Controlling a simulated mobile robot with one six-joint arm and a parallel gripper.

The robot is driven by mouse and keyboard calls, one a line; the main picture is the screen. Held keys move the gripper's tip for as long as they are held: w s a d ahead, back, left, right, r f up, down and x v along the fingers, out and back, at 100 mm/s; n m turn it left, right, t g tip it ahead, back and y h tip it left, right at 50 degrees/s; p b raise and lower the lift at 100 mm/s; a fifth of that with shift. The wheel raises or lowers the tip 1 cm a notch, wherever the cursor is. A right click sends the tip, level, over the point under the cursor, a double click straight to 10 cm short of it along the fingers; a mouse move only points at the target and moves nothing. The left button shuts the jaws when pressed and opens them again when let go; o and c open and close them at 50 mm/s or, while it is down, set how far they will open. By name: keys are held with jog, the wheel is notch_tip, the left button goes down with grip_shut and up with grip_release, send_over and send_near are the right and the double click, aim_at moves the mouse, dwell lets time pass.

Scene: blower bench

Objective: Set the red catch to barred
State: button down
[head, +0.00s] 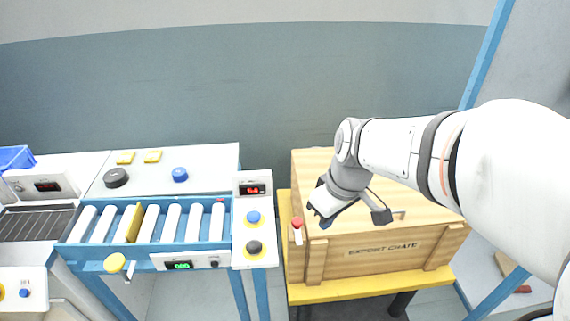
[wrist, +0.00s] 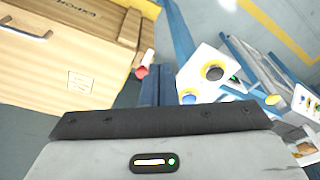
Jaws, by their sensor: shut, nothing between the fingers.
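The red catch (head: 297,223) is a red knob on a short pale lever at the left front corner of a wooden export crate (head: 385,250). In the head view the lever points down from the knob. In the wrist view the red knob (wrist: 142,72) shows at the crate's edge with the pale lever running up from it. My gripper (head: 318,213) is just right of the catch in the head view, over the crate's left front part, and looks apart from it. In the wrist view the gripper (wrist: 160,122) is shut and empty.
The crate stands on a yellow-topped stand (head: 370,289). Left of it, across a narrow gap, is a control panel (head: 254,222) with blue and black knobs and a red display. A roller conveyor (head: 172,222) lies further left. A metal handle (wrist: 27,32) sits on the crate.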

aim_at(298, 231)
jog(key=w+a+f+n+g+y+b, duration=0.1)
jog(key=w+a+f+n+y+b, duration=0.1)
jog(key=w+a+f+n, duration=0.4)
jog(key=w+f+n, duration=0.4)
jog(key=n, duration=0.1)
jog(key=shift+w+a+f+g, duration=0.15)
jog(key=shift+w+a+g, duration=0.05)
jog(key=shift+w+g, duration=0.2)
notch_tip(298, 231, down, 10)
jog(key=p, duration=0.1)
jog(key=shift+d+r+p, duration=0.25)
jog(key=shift+d+p, duration=0.1)
jog(key=shift+p, duration=0.05)
jog(key=shift+a+f+n+b, duration=0.1)
jog(key=shift+a+n+b, duration=0.1)
jog(key=shift+n+b, duration=0.35)
